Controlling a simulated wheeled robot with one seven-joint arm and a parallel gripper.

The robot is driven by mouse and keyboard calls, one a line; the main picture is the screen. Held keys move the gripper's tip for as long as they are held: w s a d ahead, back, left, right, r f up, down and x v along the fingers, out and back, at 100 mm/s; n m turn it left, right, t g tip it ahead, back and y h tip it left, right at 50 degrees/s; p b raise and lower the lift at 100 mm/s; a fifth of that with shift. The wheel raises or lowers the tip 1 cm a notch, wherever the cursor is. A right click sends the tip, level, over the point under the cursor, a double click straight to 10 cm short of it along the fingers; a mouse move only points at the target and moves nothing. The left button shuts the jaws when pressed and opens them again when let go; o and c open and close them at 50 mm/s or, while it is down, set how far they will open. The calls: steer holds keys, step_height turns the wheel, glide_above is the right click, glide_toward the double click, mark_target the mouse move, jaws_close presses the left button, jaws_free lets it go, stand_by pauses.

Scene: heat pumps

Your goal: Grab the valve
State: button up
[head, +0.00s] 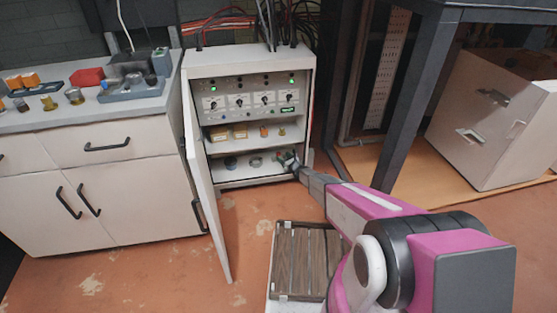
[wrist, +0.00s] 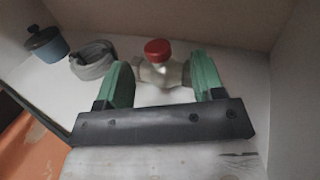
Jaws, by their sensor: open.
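The valve (wrist: 160,69) shows in the wrist view as a pale body with a red cap on top, standing on the cabinet's bottom shelf. My gripper (wrist: 162,82) is open, with one green finger on each side of the valve's body. I cannot tell whether either finger touches it. In the head view my gripper (head: 288,158) reaches into the right part of the bottom shelf, and the valve is too small or hidden to make out there.
The bottom shelf also holds a grey ring-shaped part (wrist: 94,60) and a blue pot-like part (wrist: 46,44), both left of my gripper. The cabinet's side wall (wrist: 297,90) is close on the right. The open cabinet door (head: 206,205) stands at the left. A wooden crate (head: 283,226) sits below my arm.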

mark_target(279, 153)
steer(key=x, duration=0.5)
steer(key=shift+a, duration=0.2)
steer(key=shift+s, duration=0.1)
steer(key=c, duration=1)
jaws_close()
steer(key=shift+r, duration=0.1)
